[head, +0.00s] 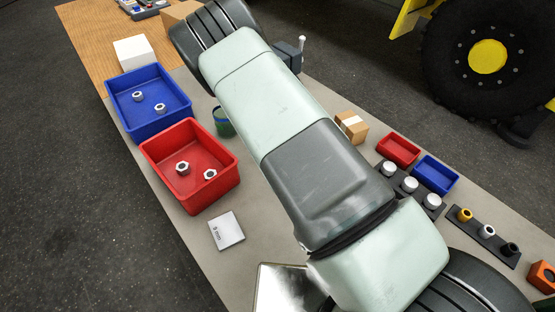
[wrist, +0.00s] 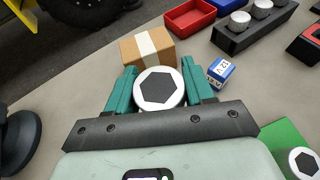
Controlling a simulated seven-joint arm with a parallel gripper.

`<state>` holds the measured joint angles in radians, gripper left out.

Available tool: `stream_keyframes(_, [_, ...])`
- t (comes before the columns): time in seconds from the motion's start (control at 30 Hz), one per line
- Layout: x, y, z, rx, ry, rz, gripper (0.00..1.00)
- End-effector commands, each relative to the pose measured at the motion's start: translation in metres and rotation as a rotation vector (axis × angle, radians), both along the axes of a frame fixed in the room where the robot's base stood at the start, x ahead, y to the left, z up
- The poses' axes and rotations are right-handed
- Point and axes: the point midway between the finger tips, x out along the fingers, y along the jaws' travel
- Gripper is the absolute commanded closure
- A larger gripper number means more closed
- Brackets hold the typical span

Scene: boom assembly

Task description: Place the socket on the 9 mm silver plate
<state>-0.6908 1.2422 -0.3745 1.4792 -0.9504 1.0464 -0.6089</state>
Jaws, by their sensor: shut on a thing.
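In the wrist view my gripper (wrist: 158,86) has its two green fingers on either side of a round silver socket (wrist: 158,89) with a dark hexagonal opening facing the camera. The fingers are shut on it. In the head view my arm hides the gripper and the held socket. The silver plate (head: 226,231) lies flat on the table at the lower left in the head view, in front of the red bin. Its printed label seems to read 9 mm, and its top is bare. The plate does not show in the wrist view.
A cardboard box (wrist: 150,48) and a 12 V battery block (wrist: 220,72) stand close beyond the fingers. A green plate (wrist: 284,143) bears another socket. A red bin (head: 200,186) and a blue bin (head: 128,112) hold nuts. A rack (head: 400,194) of silver sockets stands right.

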Motion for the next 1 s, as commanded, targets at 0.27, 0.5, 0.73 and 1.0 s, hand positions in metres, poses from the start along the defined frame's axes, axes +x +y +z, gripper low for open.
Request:
stream_keyframes(0.27, [0.0, 0.0, 0.02, 0.001, -0.004, -0.001, 0.84])
stream_keyframes(0.5, [0.0, 0.0, 0.063, 0.002, -0.004, 0.0, 0.84])
stream_keyframes(0.73, [-0.02, 0.039, 0.065, -0.006, -0.002, 0.085, 0.84])
stream_keyframes(1.0, [-0.076, 0.114, 0.062, -0.012, -0.009, 0.278, 0.84])
